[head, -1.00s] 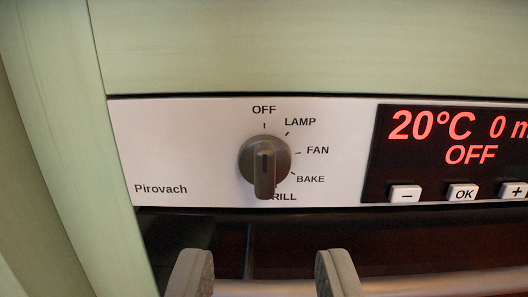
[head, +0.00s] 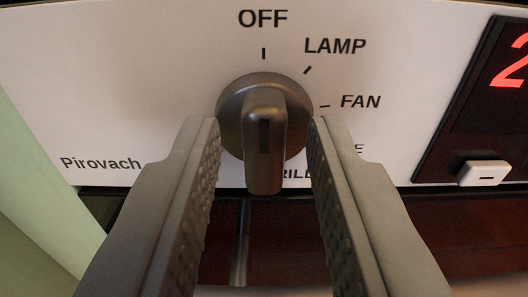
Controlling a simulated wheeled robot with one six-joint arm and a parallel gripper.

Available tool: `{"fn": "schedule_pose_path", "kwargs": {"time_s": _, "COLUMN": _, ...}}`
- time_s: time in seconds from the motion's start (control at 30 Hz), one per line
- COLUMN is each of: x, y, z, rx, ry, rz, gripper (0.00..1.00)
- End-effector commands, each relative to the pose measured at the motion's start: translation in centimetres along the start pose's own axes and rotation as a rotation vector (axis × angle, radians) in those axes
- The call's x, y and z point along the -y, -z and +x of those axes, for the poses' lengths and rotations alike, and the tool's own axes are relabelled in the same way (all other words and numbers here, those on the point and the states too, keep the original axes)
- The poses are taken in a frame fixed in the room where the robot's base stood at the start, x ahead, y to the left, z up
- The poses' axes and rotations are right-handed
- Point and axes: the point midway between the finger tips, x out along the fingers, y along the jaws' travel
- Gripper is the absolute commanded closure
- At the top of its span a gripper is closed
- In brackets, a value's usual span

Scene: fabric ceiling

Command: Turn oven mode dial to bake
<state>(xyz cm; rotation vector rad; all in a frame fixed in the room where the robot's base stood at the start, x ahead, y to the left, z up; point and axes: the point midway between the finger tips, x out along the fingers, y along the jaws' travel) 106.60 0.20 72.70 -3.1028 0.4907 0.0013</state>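The oven mode dial (head: 264,135) is a dark grey round knob with a raised grip bar, in the middle of the head view. A dark mark on its bar lines up with the OFF tick above. OFF, LAMP and FAN labels are readable; my right finger partly covers BAKE and GRILL. My gripper (head: 265,130) is open, one textured finger on each side of the dial. Gaps show between the fingers and the grip bar. I cannot tell if the fingertips touch the round base.
The white oven panel (head: 130,75) carries the dial. A black display (head: 490,95) with red digits and a minus button (head: 484,173) is at the right. The dark oven door (head: 280,240) lies below the panel. A green cabinet side (head: 45,190) is at left.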

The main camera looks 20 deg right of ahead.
Motion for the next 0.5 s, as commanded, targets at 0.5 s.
{"fn": "schedule_pose_path", "kwargs": {"time_s": 0.5, "x": -0.02, "y": 0.01, "z": -0.02, "rx": 0.000, "ry": 0.000, "rz": 0.038, "gripper": 1.00}}
